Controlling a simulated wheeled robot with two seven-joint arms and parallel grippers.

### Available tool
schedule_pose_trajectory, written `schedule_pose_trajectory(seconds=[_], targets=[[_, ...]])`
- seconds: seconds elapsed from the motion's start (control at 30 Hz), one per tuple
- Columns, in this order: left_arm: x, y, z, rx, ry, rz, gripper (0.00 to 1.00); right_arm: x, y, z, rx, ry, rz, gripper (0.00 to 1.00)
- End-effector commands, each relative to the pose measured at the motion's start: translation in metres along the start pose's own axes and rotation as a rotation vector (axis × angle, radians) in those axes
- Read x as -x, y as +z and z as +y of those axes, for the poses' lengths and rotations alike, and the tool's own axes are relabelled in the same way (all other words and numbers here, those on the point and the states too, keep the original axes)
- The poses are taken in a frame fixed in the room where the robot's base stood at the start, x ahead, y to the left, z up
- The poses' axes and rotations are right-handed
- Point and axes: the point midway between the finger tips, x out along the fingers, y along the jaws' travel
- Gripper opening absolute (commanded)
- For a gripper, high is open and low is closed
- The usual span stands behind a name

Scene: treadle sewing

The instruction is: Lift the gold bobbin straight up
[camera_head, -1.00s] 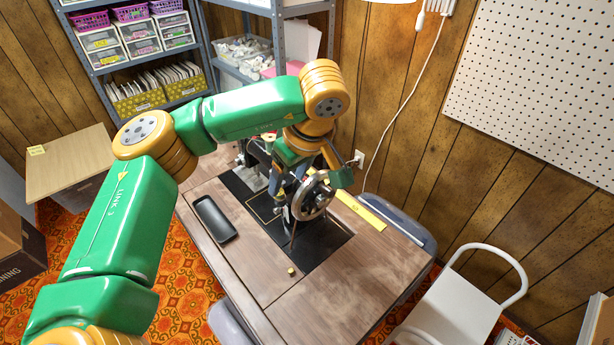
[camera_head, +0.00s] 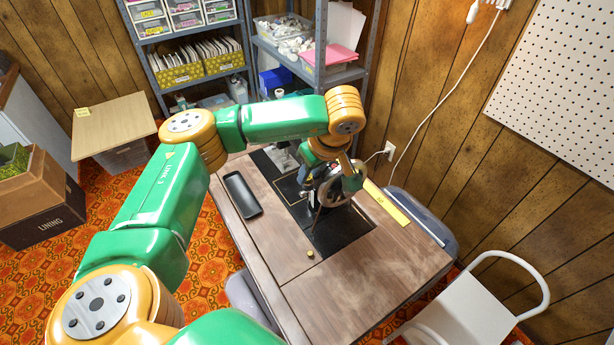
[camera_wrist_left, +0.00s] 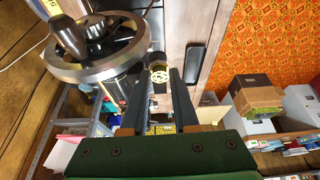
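In the head view the left arm reaches over to the handwheel (camera_head: 338,191), and the fingertips are hard to make out there. A second small gold piece (camera_head: 310,254) lies on the wooden table (camera_head: 345,290). My right gripper is not in view.
A black tray (camera_head: 242,194) lies on the table left of the machine; it also shows in the wrist view (camera_wrist_left: 195,62). A yellow ruler (camera_head: 385,203) lies behind the handwheel. A white chair (camera_head: 465,310) stands at the right. The table's front part is mostly clear.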

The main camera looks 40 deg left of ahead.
Motion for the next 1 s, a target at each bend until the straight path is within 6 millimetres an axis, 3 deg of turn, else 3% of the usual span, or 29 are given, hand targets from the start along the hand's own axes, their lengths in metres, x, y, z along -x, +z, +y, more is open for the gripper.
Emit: schedule_pose_trajectory(seconds=[0.43, 0.6, 0.7, 0.83, 1.0], targets=[[0.002, -0.001, 0.000, 0.001, -0.001, 0.001, 0.00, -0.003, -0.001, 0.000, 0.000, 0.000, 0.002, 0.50], [0.024, -0.010, 0.001, 0.004, 0.004, 0.002, 0.00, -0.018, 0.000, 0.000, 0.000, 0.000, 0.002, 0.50], [0.050, -0.018, -0.018, 0.002, 0.004, 0.005, 0.00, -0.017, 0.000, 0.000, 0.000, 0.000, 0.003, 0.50], [0.096, -0.030, -0.050, 0.004, 0.006, 0.007, 0.00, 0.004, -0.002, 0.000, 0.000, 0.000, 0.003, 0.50], [0.118, -0.027, -0.102, 0.003, 0.002, 0.003, 0.00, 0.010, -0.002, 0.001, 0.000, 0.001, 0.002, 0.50]])
